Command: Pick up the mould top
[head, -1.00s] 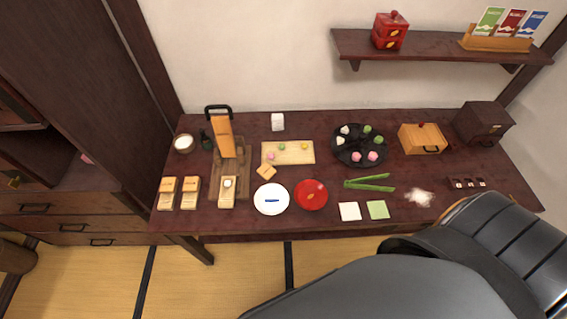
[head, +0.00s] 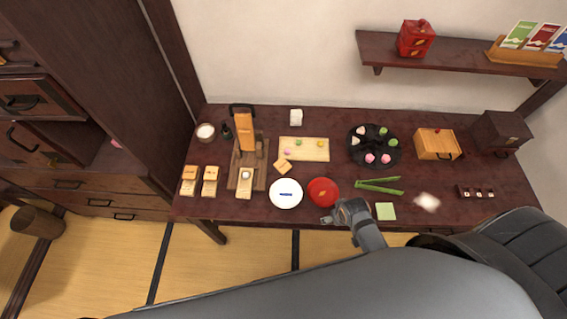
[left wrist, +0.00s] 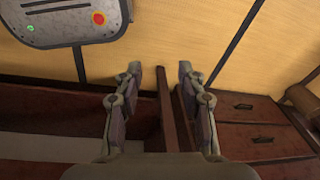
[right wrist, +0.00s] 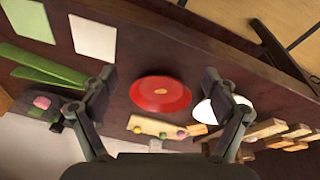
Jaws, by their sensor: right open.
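Pale wooden mould pieces lie at the table's left. Two wooden moulds (head: 189,181) (head: 211,181) lie side by side, each with a block at its far end. A third mould (head: 244,187) with a white piece lies at the press's front. A loose small wooden block (head: 283,166), possibly the mould top, lies by the sweets board. Wooden pieces (right wrist: 266,130) also show in the right wrist view. My right gripper (head: 334,214) is open and empty at the table's front, right of these, near the red plate. My left gripper (left wrist: 160,71) is open and empty, away from the tabletop.
A wooden press (head: 246,134) stands upright behind the third mould. A white plate (head: 286,200), red plate (head: 322,186) and green tongs (head: 379,186) lie between the moulds and the table's right side. A black sweets tray (head: 374,162) is farther back.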

